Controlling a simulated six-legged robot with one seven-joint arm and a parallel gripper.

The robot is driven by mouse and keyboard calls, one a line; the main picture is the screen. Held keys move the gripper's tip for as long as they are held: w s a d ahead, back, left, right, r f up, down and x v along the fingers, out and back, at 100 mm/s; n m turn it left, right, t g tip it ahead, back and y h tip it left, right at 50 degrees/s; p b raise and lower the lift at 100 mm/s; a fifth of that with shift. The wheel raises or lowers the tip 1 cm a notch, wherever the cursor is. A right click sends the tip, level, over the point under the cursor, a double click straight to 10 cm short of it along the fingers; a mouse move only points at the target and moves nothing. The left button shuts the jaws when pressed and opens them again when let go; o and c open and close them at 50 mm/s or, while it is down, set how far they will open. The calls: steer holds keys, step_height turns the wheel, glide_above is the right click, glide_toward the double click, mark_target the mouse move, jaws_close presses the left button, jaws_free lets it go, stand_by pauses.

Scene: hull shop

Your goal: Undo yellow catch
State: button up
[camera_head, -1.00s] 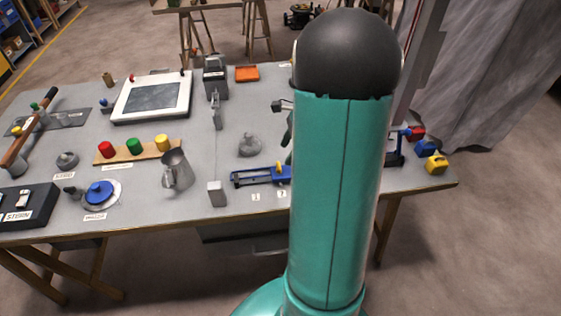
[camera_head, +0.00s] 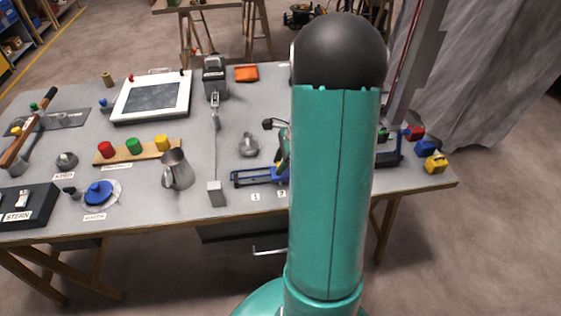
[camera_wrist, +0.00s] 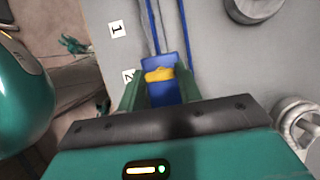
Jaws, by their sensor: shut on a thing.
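The yellow catch (camera_wrist: 159,75) sits on a blue block (camera_wrist: 164,92) in the wrist view, at the end of a frame of thin blue bars. My gripper (camera_wrist: 160,79) has its two green fingers on either side of the catch and is shut on it, with the blue block just below. In the head view the blue frame (camera_head: 252,178) lies near the table's front edge. The catch is hidden there behind my gripper and my arm.
Paper labels 1 (camera_wrist: 117,30) and 2 (camera_wrist: 128,76) lie left of the frame. A grey knobbed weight (camera_head: 248,146) stands behind it, and a metal jug (camera_head: 177,170) stands to its left. Red, blue and yellow blocks (camera_head: 435,163) are at the right end.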

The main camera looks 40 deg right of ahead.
steer(key=shift+n, duration=0.3)
steer(key=n+g, duration=0.1)
steer(key=n, duration=0.2)
steer(key=shift+w+n+g, duration=0.15)
steer(key=shift+n+g, duration=0.15)
steer(key=n, duration=0.2)
steer(key=n+g, duration=0.1)
steer(key=n, duration=0.1)
steer(key=shift+w+g+y, duration=0.15)
steer(key=shift+g+y, duration=0.15)
steer(key=n+g, duration=0.1)
steer(key=n, duration=0.4)
steer(key=shift+w+g, duration=0.1)
steer(key=shift+g, duration=0.3)
steer(key=n+h, duration=0.1)
steer(key=n, duration=0.1)
steer(key=n+g, duration=0.1)
steer(key=n, duration=0.1)
steer(key=shift+w+n+h, duration=0.1)
steer(key=shift+n+h, duration=0.2)
steer(key=shift+h, duration=0.1)
steer(key=shift+a, duration=0.1)
steer(key=o, duration=1)
